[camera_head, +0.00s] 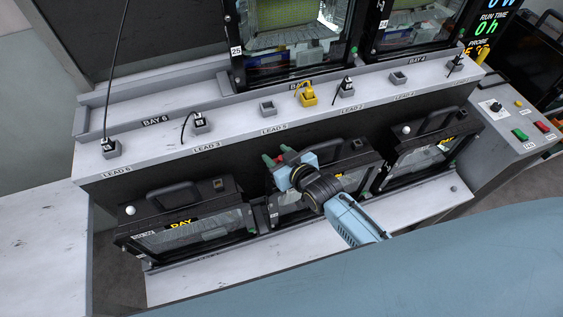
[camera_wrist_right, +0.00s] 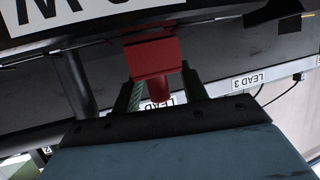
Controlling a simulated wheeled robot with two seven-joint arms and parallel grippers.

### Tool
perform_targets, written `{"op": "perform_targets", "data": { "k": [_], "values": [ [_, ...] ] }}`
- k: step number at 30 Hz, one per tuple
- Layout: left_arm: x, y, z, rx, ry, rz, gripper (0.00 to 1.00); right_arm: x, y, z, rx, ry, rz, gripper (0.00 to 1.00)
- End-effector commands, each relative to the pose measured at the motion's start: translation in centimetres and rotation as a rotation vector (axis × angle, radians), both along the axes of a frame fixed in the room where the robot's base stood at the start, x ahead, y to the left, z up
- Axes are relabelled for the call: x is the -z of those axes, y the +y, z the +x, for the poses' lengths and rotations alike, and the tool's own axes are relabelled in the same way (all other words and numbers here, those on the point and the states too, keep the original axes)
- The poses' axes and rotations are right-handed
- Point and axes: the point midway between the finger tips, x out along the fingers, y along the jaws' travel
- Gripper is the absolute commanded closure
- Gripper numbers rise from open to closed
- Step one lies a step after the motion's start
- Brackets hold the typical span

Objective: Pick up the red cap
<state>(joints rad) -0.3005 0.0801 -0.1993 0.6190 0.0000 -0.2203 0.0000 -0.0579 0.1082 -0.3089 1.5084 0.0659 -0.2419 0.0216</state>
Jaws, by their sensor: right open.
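The red cap (camera_wrist_right: 151,58) shows in the right wrist view as a red block with a narrower round red stem below it, against the underside of a dark housing (camera_wrist_right: 45,60). My right gripper (camera_wrist_right: 163,92) is open, with a green-padded finger on each side of the red stem. I cannot tell whether either finger touches it. In the head view my right gripper (camera_head: 274,161) is at the middle floodlight housing (camera_head: 345,160), with a small bit of red (camera_head: 285,148) beside its fingertips. My arm hides part of that housing. My left gripper is not in view.
Housings stand at left (camera_head: 190,235) and right (camera_head: 425,150) of the middle one, close to my arm. Behind them a grey ledge (camera_head: 235,125) carries sockets, black plugs with cords and a yellow plug (camera_head: 307,94). A button panel (camera_head: 520,125) is at right.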

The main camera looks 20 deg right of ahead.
Motion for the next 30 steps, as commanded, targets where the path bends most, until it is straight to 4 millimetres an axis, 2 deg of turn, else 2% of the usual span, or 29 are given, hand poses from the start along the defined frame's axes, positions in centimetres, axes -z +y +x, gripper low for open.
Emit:
{"op": "perform_targets", "data": {
  "k": [2, 9, 12, 22, 26, 30],
  "values": [
    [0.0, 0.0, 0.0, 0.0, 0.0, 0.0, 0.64, 0.0, 0.0, 0.0, 0.0, 0.0, 0.0, 0.58],
    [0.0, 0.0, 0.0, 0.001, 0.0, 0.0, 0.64, 0.0, 0.0, -0.1, 0.0, 0.001, 0.0, 0.9],
    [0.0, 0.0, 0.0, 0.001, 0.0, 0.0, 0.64, 0.0, 0.0, -0.1, 0.0, 0.002, -0.001, 1.0],
    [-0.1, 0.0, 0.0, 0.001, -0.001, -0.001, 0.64, -0.5, -0.1, -0.1, 0.0, 0.002, -0.001, 1.0],
    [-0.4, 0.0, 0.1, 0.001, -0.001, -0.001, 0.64, -2.3, -0.1, -0.1, 0.0, -0.001, 0.0, 1.0],
    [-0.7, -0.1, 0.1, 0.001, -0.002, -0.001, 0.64, -5.2, -0.1, 0.0, 0.001, -0.002, 0.0, 1.0]
  ]
}}
